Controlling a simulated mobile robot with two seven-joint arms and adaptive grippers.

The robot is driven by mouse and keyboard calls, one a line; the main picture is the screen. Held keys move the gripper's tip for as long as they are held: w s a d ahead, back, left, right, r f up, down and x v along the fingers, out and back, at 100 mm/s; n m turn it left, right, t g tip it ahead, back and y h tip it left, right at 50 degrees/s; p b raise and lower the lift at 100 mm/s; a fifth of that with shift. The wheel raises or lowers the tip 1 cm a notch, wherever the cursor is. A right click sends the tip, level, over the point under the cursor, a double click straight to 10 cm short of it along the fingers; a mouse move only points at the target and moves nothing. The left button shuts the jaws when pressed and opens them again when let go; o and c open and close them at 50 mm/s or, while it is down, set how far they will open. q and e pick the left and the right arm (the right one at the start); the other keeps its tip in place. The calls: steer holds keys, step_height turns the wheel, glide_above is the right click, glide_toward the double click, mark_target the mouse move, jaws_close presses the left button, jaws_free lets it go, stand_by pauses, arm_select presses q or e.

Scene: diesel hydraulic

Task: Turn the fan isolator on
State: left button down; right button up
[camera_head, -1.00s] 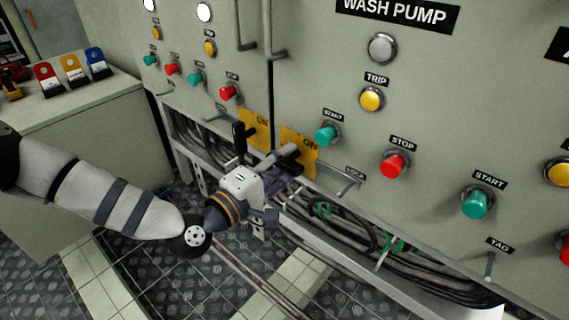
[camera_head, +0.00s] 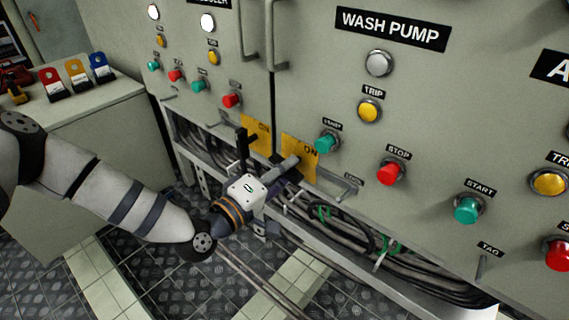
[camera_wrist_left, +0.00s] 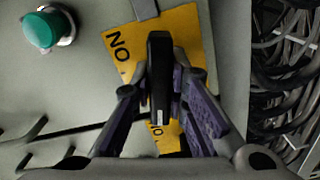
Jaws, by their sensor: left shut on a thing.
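My left gripper (camera_head: 286,170) is at the right-hand yellow ON plate (camera_head: 301,150), low on the wash pump panel. In the left wrist view, a black isolator handle (camera_wrist_left: 160,75) stands between the purple-padded fingers of the left gripper (camera_wrist_left: 165,100), which are shut on it. The yellow plate (camera_wrist_left: 190,35) is behind this handle. In the head view the fingers mostly hide the held handle. A second black handle (camera_head: 241,144) stands upright by the left yellow plate (camera_head: 257,128), apart from the fingers. I cannot read a fan label. My right gripper is out of view.
A green start button (camera_head: 327,141) sits close to the right plate, with a red stop button (camera_head: 390,173) farther right. Loose cables (camera_head: 370,245) run in an open tray below the panel. A grey cabinet (camera_head: 95,130) with coloured tags stands at the left.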

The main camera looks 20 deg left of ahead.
arm_select(q)
steer(key=m, duration=0.1)
steer(key=m+p, duration=0.2)
steer(key=shift+r+m, duration=0.25)
steer(key=shift+m, duration=0.15)
steer(key=m+p, duration=0.2)
steer(key=m, duration=0.1)
steer(key=shift+m, duration=0.3)
steer(key=m+p, duration=0.2)
steer(key=m, duration=0.2)
steer(key=shift+f+p, duration=0.1)
steer(key=shift+p, duration=0.25)
steer(key=shift+m+p, duration=0.65)
steer(key=shift+m, duration=0.85)
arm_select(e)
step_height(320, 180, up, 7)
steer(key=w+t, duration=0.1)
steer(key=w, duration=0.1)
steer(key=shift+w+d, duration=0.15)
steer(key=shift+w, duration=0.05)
arm_select(q)
steer(key=shift+f, duration=0.15)
steer(key=c, duration=1.6)
jaws_free()
steer(key=shift+o, duration=0.2)
